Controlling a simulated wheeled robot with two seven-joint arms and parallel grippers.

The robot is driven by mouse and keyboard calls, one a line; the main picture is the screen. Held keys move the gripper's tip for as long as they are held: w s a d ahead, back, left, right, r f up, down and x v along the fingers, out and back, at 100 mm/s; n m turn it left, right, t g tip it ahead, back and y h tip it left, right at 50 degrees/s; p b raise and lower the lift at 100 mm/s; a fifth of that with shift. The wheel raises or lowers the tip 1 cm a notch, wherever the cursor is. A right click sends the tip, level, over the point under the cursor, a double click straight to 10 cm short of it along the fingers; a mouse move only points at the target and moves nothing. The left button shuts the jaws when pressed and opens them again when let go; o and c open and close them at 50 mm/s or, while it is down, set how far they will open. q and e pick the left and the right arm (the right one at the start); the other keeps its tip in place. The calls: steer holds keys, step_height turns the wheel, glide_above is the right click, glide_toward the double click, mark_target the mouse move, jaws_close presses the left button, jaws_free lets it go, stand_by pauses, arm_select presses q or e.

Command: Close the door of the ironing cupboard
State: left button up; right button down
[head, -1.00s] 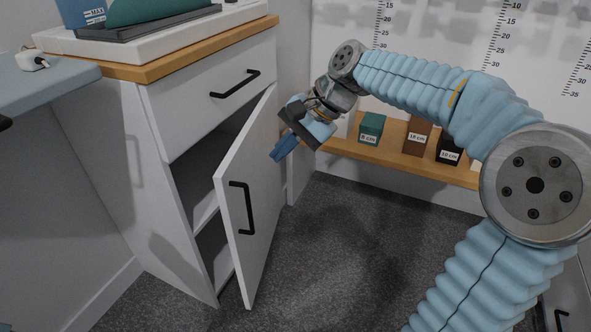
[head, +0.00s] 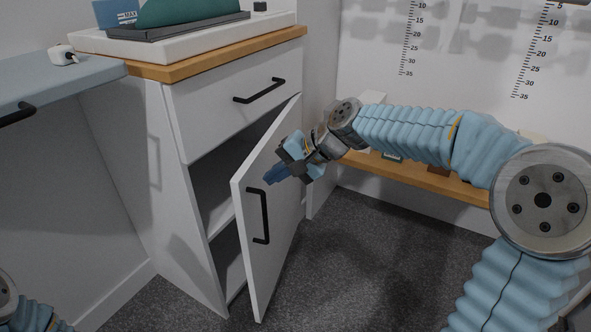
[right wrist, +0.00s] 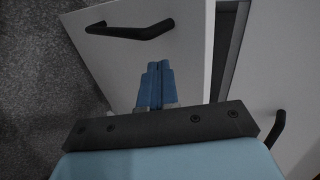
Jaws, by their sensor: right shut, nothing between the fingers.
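The white cupboard door (head: 272,226) stands ajar below a closed drawer (head: 236,101). Its hinge side is at the right and its free edge swings out toward me, with dark open shelf space (head: 213,192) behind it. A black bar handle (head: 258,216) is on its outer face. My right gripper (head: 270,176) is shut and empty, in front of the door's outer face near the top, above and right of the handle. In the right wrist view the blue fingers (right wrist: 157,85) lie together over the door (right wrist: 150,62), below its handle (right wrist: 130,31); contact cannot be told. My left gripper is out of view.
A wooden counter (head: 220,54) with a white slab on it tops the cupboard. A grey-blue board (head: 60,83) is at the left. A low wooden shelf (head: 420,178) with small blocks runs along the back wall. The dark carpet (head: 355,265) right of the door is clear.

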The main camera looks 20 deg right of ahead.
steer(key=shift+w+a, duration=0.65)
steer(key=shift+a, duration=0.15)
